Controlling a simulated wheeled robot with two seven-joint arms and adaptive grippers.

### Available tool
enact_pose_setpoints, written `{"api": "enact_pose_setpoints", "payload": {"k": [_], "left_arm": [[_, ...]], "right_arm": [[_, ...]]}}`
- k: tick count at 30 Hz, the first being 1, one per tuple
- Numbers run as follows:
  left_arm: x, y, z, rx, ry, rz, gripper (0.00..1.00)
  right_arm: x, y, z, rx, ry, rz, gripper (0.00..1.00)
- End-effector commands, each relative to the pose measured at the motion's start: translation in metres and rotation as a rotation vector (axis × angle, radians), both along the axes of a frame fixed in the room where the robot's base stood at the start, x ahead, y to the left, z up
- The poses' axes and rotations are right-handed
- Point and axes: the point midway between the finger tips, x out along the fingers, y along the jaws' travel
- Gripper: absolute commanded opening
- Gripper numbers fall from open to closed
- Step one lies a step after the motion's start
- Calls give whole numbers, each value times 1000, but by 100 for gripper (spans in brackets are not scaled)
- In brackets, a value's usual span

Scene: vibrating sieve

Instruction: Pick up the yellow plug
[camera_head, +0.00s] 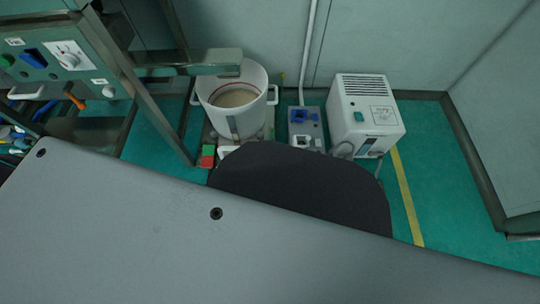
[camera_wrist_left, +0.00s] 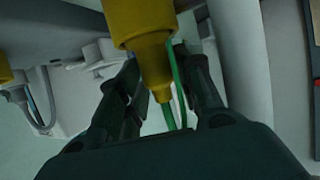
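The yellow plug (camera_wrist_left: 150,45) is at the top middle of the left wrist view. Its narrow end points down toward my palm, and a green cable shows beside and below it. My left gripper (camera_wrist_left: 162,85) has one dark finger on each side of the plug's lower part. The fingers stand apart, but whether they touch the plug is unclear in this dark view. In the head view the plug cannot be made out, and neither gripper shows there. A large grey surface and a dark rounded shape cover the lower half.
A white bucket (camera_head: 259,114) with brownish contents stands under a metal spout (camera_head: 212,64). A small grey unit with blue parts (camera_head: 305,128) and a white box (camera_head: 365,112) are beside it. A control panel (camera_head: 62,62) is at upper left. Another yellow part (camera_wrist_left: 5,72) shows in the wrist view.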

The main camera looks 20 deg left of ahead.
Motion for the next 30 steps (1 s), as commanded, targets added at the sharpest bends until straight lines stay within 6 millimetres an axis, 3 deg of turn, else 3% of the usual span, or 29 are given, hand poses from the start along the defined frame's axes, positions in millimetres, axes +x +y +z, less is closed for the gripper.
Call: {"api": "enact_pose_setpoints", "payload": {"k": [3,11,30], "left_arm": [[0,0,0,0,0,0,34],[0,0,0,0,0,0,1],[0,-1,10,-1,0,-1,0]], "right_arm": [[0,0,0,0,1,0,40],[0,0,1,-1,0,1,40],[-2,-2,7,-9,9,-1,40]]}}
